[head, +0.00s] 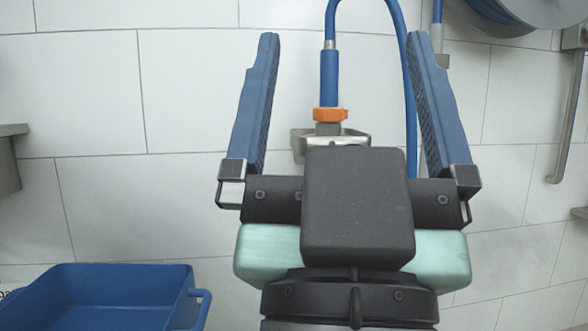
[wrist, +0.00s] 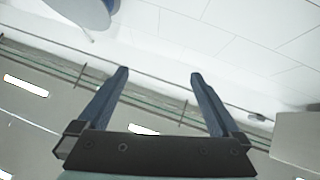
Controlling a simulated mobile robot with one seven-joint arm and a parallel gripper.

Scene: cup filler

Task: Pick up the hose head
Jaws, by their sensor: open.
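The hose head is in the head view, a blue handle (head: 330,77) with an orange collar (head: 330,114) below it, hanging upright at a small metal holder (head: 299,142) on the tiled wall. A blue hose (head: 391,12) loops up from its top and down on the right. My gripper (head: 345,38) is open and empty, its two blue fingers spread and pointing up. In the head view the hose head shows between the fingers, apart from them; my gripper body hides its lower end. In the wrist view the open fingers (wrist: 158,72) have nothing between them, and the hose head is not seen.
A blue bin (head: 100,285) with a handle stands at the lower left. A hose reel (head: 520,12) is at the upper right, with a metal bar (head: 565,120) below it. A grey ledge (head: 10,160) juts in at the left.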

